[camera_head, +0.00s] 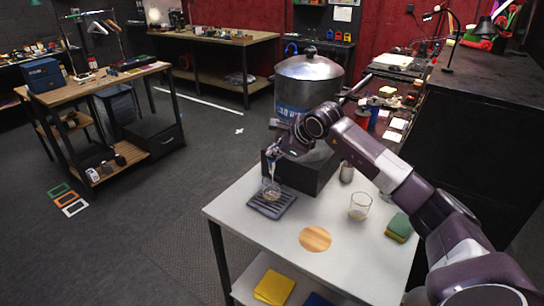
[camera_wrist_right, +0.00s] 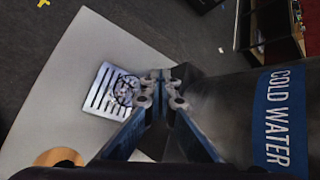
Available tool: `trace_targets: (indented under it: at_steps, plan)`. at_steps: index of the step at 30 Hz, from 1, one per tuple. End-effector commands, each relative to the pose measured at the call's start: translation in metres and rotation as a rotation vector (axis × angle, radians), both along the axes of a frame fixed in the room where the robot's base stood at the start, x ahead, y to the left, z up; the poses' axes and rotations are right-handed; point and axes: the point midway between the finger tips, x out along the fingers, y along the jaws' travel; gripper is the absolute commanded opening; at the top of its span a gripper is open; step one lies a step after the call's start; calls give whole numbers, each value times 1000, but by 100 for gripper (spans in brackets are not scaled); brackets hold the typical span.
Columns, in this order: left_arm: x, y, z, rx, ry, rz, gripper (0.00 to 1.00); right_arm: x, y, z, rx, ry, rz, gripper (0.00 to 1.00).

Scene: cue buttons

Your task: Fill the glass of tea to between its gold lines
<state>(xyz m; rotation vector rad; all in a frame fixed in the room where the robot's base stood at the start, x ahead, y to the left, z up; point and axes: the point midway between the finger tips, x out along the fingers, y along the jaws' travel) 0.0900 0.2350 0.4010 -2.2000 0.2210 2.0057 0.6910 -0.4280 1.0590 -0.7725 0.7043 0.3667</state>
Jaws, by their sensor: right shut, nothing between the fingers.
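The steel urn (camera_head: 308,85) stands on a dark block at the back of the white table; its blue label (camera_wrist_right: 278,118) reads COLD WATER in the right wrist view. A clear glass (camera_head: 271,189) stands on the slatted drip tray (camera_head: 270,210) below the tap area; a pale streak shows above it. In the wrist view the glass (camera_wrist_right: 125,89) looks blurred. A second glass (camera_head: 360,207), with a faint amber tint, stands on the table's right side. My right gripper (camera_head: 280,146) is shut and empty near the urn's tap, above the tray. The tap handle is hidden.
A round wooden coaster (camera_head: 315,239) lies at the table's front. A green and yellow sponge (camera_head: 399,228) lies at the right, and a small metal cup (camera_head: 347,173) stands behind the second glass. Yellow cloths (camera_head: 274,287) lie on the lower shelf. The table's front left is clear.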

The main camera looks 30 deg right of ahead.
Motion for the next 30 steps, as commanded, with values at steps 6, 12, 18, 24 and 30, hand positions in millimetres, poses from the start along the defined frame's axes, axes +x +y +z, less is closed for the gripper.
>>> trace_targets:
  at_steps: [6,12,18,24,30]
  plan:
    - [0,0,3,0,0,0,40,0,0,3,0,3,0,0]
    - [0,0,10,0,0,0,40,0,0,16,0,1,0,0]
    - [0,0,11,0,0,0,40,0,0,20,0,1,0,0]
    - [0,0,11,0,0,0,40,0,0,20,-1,1,-1,0]
    - [0,0,17,0,0,0,40,0,0,29,0,-1,-1,0]
